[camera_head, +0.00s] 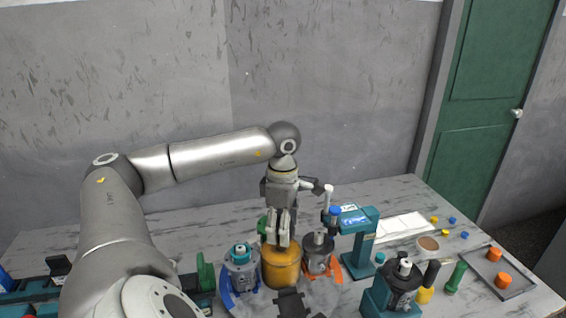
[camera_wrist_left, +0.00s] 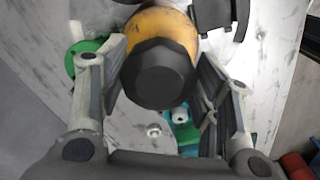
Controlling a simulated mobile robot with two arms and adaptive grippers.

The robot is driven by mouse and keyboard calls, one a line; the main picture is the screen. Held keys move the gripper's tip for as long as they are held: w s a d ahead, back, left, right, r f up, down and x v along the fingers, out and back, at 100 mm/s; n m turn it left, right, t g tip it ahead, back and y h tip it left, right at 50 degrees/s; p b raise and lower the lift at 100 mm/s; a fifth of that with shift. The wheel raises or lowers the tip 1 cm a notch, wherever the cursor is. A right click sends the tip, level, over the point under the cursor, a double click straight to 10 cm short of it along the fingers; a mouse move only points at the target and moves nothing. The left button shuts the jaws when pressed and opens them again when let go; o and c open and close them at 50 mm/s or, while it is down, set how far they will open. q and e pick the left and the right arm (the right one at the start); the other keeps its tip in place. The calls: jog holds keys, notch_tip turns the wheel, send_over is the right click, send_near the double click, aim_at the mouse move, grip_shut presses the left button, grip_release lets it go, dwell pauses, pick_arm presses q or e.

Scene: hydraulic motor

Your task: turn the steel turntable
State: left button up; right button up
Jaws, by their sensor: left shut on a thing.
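The steel turntable (camera_head: 262,302) is a light grey disc at the front of the table, partly hidden by its fixtures and my arm. An orange-yellow hub (camera_head: 281,268) stands at its middle. In the left wrist view the hub has a dark many-sided knob (camera_wrist_left: 158,75) on top. My left gripper (camera_head: 277,240) points down over the hub. Its fingers (camera_wrist_left: 160,65) are on both sides of the knob, shut on it. My right gripper is not in view.
A teal press (camera_head: 360,235) stands right of the turntable. A teal stand with a grey motor (camera_head: 403,283) is at the front right. A tray (camera_head: 490,275) with orange parts lies farther right. A white sheet (camera_head: 405,227) lies behind. The back left table is clear.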

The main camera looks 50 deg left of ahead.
pick_arm(q)
jog(key=shift+w+a+r, duration=0.1)
jog(key=shift+r, duration=0.1)
jog(key=o, duration=1.3)
jog(key=shift+o, duration=0.6)
jog(key=shift+f, duration=0.1)
notch_tip(320, 180, up, 8)
jog(key=shift+f, duration=0.2)
jog(key=shift+r, duration=2)
jog(key=shift+r, duration=0.2)
